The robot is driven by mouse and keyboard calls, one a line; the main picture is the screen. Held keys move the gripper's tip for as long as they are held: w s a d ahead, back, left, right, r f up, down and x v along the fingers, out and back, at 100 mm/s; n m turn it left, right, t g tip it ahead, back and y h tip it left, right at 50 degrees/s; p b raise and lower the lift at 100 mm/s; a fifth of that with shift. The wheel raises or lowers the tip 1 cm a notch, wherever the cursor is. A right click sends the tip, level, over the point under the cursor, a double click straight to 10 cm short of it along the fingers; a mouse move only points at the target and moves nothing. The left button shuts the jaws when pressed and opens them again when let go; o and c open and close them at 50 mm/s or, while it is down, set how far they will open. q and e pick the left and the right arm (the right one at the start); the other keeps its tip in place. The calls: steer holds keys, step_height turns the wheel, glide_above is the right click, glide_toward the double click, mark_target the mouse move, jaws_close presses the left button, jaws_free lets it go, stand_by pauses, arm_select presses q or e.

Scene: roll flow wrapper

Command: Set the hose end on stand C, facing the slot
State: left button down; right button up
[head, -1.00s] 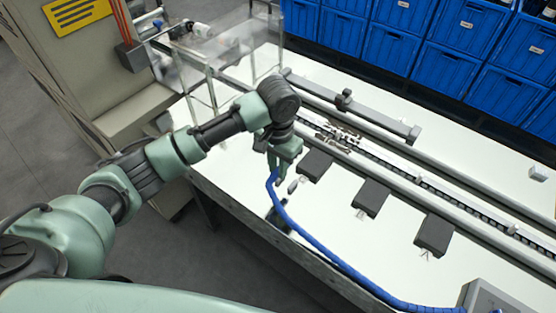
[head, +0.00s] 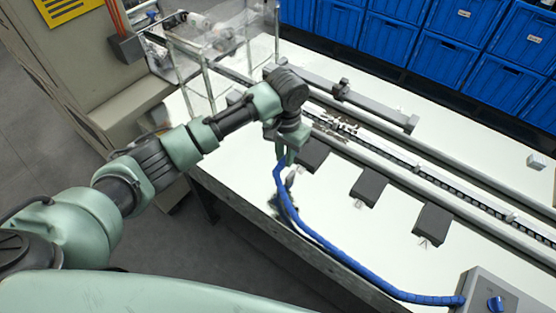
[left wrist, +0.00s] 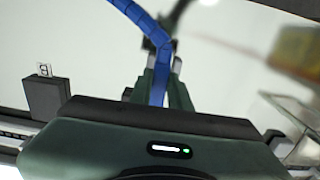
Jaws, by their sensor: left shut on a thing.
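My left gripper (head: 283,158) is shut on the blue hose (head: 318,243) near its end, above the white table's front part. In the left wrist view the hose (left wrist: 157,88) passes between the two fingers (left wrist: 164,68). The hose end itself is hard to make out. Three dark stands line the rail: one (head: 311,155) just right of the gripper, a middle one (head: 369,188) and a right one (head: 433,224). Their letters are too small to read in the head view. In the left wrist view, one dark stand (left wrist: 46,98) has a small tag, apparently B. My right gripper is out of view.
The hose runs to a grey control box (head: 492,295) at the lower right. Long rails with a chain (head: 420,184) cross the table (head: 240,187) behind the stands. A clear-walled enclosure (head: 235,55) stands at the back left. Blue crates (head: 460,58) line the back.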

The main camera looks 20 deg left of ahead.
arm_select(q)
steer(key=w+d, duration=0.1)
steer(key=w+d+b, duration=0.1)
steer(key=w, duration=0.1)
steer(key=w+d+b, duration=0.2)
steer(key=w, duration=0.1)
steer(key=w+d+b, duration=0.1)
steer(key=w, duration=0.1)
steer(key=shift+f+b, duration=0.2)
steer(key=shift+b, duration=0.2)
steer(key=shift+w+d+r+b, duration=0.15)
steer(key=shift+w+d+b, duration=0.35)
steer(key=shift+w, duration=0.1)
steer(key=shift+a+r, duration=0.1)
steer(key=shift+r+p, duration=0.1)
steer(key=shift+p, duration=0.45)
